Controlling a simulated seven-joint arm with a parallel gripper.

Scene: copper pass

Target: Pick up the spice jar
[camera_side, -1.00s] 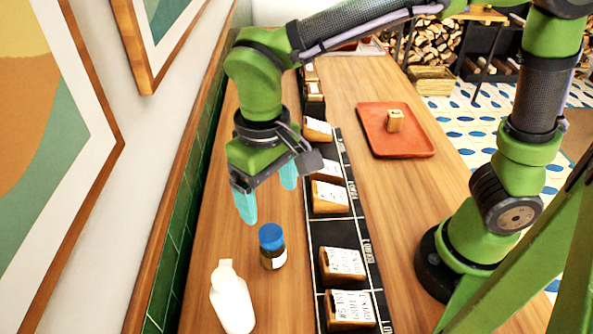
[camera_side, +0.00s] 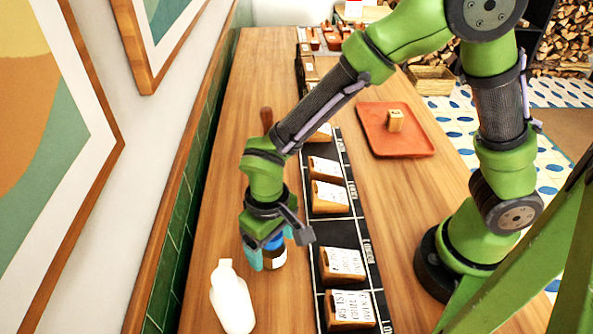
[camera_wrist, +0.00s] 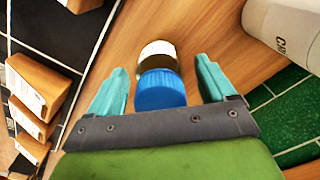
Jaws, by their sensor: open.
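The spice jar (camera_side: 276,259) is a small dark jar with a pale label and a blue lid, on the wooden counter. In the wrist view its blue lid (camera_wrist: 160,91) lies between the two teal fingers, with a gap on each side. My gripper (camera_side: 262,262) is lowered over the jar, and its fingers partly hide it in the side view. In the wrist view my gripper (camera_wrist: 160,85) is open, one finger on each side of the jar, with no clear contact.
A white bottle (camera_side: 232,298) stands close by, in front and left of the jar. A black strip (camera_side: 322,232) with several wooden card blocks runs along the right. An orange tray (camera_side: 374,143) holds a small wooden block (camera_side: 395,120). A tiled wall (camera_side: 183,232) bounds the left.

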